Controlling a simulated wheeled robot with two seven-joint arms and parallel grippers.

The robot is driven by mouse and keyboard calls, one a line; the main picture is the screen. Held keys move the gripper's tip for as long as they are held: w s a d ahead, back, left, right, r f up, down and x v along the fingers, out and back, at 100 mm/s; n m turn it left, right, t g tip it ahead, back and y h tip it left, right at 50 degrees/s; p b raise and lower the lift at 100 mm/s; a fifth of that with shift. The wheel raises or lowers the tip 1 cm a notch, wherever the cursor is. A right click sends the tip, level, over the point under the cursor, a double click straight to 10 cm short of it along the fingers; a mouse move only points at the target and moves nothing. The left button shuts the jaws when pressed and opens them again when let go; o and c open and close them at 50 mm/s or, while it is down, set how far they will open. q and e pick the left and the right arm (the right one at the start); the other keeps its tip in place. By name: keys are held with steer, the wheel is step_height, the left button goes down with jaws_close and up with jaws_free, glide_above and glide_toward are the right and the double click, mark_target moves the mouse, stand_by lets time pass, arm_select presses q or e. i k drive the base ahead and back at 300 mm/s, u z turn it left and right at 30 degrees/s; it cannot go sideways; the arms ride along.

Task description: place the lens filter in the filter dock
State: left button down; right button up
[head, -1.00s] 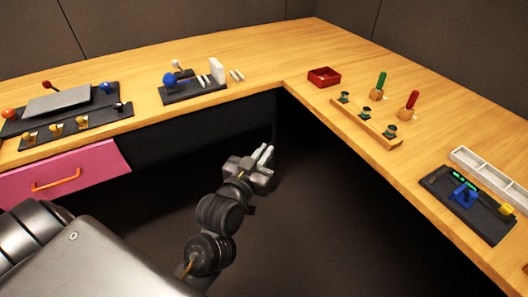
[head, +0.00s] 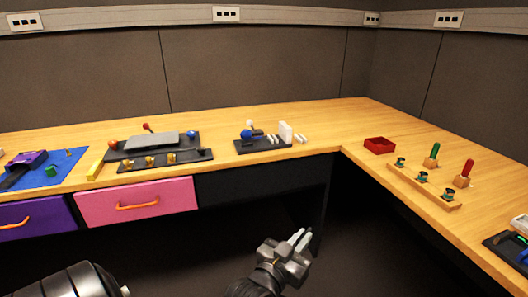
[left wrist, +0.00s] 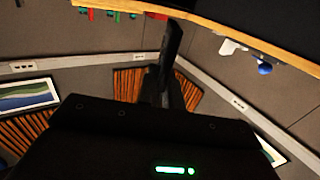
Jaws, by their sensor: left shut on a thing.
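My left gripper (head: 298,239) is low in the middle of the head view, in front of the dark gap under the bench and away from the bench top. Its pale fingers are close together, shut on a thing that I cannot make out. In the left wrist view the dark fingers (left wrist: 174,60) point up and away, and what they hold is not clear. I cannot pick out the lens filter or the filter dock for certain. A dark base (head: 262,144) with a blue ball and a white upright block (head: 286,132) stands on the back bench. My right gripper is not in view.
A red tray (head: 380,145) and a wooden rack (head: 425,187) with several small dark-green pieces stand on the right bench (head: 372,168). A red-handled and a green-handled tool stand behind the rack. A grey-plated panel (head: 151,140) is at back left, above a pink drawer (head: 137,203).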

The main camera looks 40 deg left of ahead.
mark_target(272, 141)
steer(key=z, duration=0.5)
steer(key=i, duration=0.8)
steer(key=u, duration=0.7)
steer(key=i, duration=0.45)
steer(key=u, duration=0.5)
